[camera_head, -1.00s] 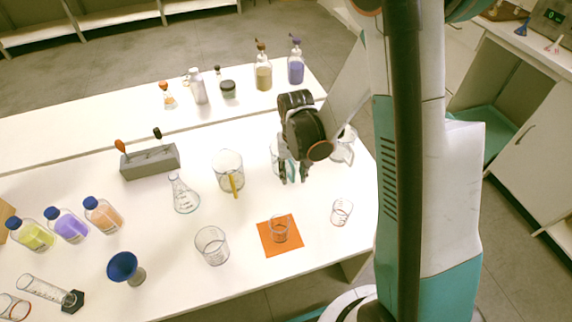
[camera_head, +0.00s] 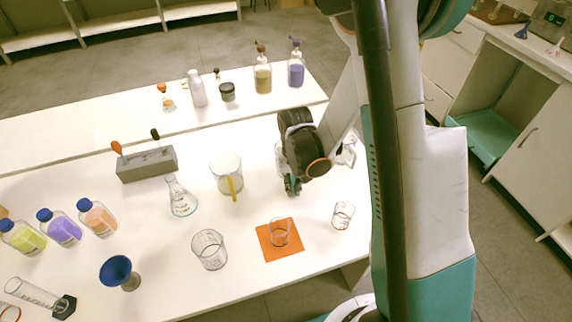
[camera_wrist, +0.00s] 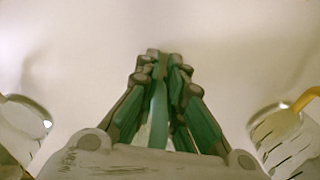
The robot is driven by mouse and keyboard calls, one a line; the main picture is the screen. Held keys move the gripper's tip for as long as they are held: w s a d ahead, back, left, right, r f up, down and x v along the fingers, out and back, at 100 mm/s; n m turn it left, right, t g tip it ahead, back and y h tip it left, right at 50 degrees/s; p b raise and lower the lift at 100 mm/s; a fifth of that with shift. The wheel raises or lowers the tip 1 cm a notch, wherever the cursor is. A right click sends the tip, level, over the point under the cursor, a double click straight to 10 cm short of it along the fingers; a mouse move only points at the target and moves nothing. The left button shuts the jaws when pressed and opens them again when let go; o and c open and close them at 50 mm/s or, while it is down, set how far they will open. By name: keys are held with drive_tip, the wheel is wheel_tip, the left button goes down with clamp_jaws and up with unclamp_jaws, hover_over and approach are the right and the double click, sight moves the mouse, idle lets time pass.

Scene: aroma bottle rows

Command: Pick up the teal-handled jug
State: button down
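The teal-handled jug (camera_head: 279,155) is a clear glass vessel, mostly hidden behind my gripper in the head view; only a sliver of its left side shows. My gripper (camera_head: 292,186) points down over it, with its fingers close together. In the wrist view my gripper (camera_wrist: 160,62) has its fingers drawn in on both sides of an upright teal strip, the jug's handle (camera_wrist: 158,115). The jug's body is mostly hidden there. I cannot tell whether its base is on the table.
A yellow-handled jug (camera_head: 227,172) stands close on the left; another clear vessel (camera_head: 347,150) is on the right, partly behind my arm. In front are a beaker (camera_head: 209,250), a glass on an orange mat (camera_head: 266,252) and a small beaker (camera_head: 343,215). Bottles line the back.

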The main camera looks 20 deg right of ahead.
drive_tip(key=shift+r, duration=0.1)
idle(0.3)
wheel_tip(320, 180, up, 20)
drive_tip(key=p, duration=0.7)
idle(0.7)
idle(2.9)
